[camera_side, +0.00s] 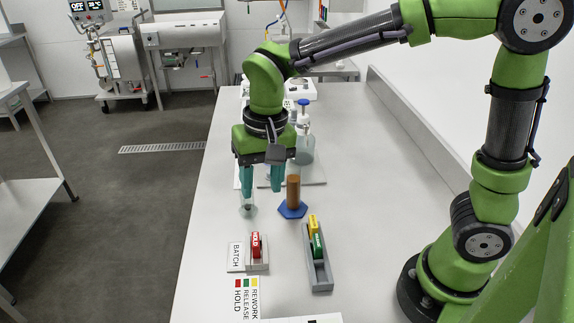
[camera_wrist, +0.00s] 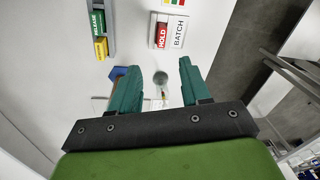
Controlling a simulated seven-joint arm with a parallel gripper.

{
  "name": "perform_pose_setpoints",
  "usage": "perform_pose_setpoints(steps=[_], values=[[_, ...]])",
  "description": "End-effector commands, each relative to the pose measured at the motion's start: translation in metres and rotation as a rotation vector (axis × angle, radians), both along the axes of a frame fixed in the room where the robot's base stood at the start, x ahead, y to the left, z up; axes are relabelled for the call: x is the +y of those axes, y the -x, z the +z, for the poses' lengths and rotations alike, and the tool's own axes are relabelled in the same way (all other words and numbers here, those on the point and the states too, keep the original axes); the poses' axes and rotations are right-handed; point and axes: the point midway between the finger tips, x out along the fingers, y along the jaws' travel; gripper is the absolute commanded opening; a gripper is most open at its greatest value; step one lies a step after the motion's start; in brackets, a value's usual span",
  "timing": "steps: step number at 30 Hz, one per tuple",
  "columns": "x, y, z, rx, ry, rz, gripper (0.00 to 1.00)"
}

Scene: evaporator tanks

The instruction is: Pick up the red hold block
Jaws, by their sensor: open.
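In the wrist view the red block (camera_wrist: 162,36) is at the top, ahead of the fingers. My gripper (camera_side: 261,187) is open and empty, with teal fingers pointing down. It is farther back along the table than the block and does not touch it. In the wrist view my gripper (camera_wrist: 155,85) shows its two fingers spread apart.
A grey rack (camera_side: 319,272) to the right holds a green block (camera_side: 318,246) and a yellow block (camera_side: 312,225). A blue-capped bottle (camera_side: 304,140) stands behind. A colour legend (camera_side: 246,297) lies in front.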

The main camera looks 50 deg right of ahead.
Motion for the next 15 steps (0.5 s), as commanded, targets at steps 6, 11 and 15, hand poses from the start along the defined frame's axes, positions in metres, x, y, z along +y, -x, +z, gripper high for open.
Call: perform_pose_setpoints(steps=[6,11,15], values=[[0.012,-0.020,0.007,0.061,0.057,-0.255,0.47],[0.010,-0.017,-0.003,0.078,0.063,-0.314,0.47],[0.010,-0.016,-0.031,0.082,0.064,-0.313,0.47]])
